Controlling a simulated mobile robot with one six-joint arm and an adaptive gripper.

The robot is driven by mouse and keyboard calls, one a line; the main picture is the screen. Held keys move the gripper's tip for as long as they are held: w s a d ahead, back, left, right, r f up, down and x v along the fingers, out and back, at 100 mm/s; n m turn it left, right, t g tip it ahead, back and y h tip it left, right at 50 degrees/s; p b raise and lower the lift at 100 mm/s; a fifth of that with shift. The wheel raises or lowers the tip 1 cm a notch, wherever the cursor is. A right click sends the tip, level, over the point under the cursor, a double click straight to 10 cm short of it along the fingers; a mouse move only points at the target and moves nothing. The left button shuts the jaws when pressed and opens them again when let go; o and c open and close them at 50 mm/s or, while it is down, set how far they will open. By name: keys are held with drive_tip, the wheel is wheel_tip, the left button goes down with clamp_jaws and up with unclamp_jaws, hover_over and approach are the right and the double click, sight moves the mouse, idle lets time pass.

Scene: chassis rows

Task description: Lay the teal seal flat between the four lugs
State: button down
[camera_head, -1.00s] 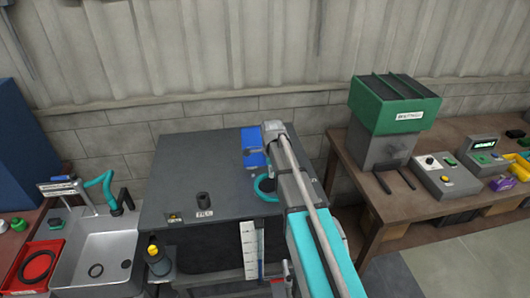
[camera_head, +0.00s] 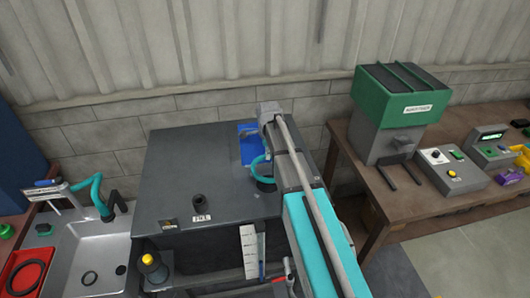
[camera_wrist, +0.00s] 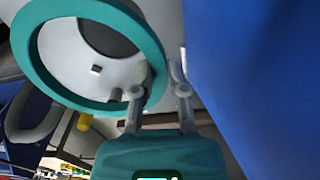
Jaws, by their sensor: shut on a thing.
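The teal seal (camera_wrist: 28,70) is a ring that fills the upper left of the wrist view. My gripper (camera_wrist: 160,78) is shut on it at the ring's lower right edge. In the head view the seal (camera_head: 256,172) shows as a partial ring at the right end of the dark bench top, partly hidden by my arm. Beyond the ring in the wrist view is a pale grey surface with a small grey block (camera_wrist: 96,69) and a dark opening. I cannot tell whether the block is a lug; the four lugs are not clearly seen.
A blue panel (camera_head: 245,145) lies near the back right of the bench (camera_head: 180,165), and blue fills the right of the wrist view. A black knob (camera_head: 198,201) stands on the bench. A green-topped machine (camera_head: 395,100) stands on the right table.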

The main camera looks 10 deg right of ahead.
sight(266, 171)
drive_tip(key=shift+a+f, duration=0.1)
drive_tip(key=shift+f, duration=0.05)
drive_tip(key=shift+f+b, duration=0.2)
drive_tip(key=shift+b, duration=0.2)
drive_tip(key=shift+f+b, duration=1.9)
drive_tip(key=shift+a, duration=0.2)
drive_tip(key=shift+f+b, duration=1.45)
drive_tip(key=shift+f, duration=0.05)
drive_tip(key=c, duration=0.6)
unclamp_jaws()
drive_tip(key=shift+r, duration=0.25)
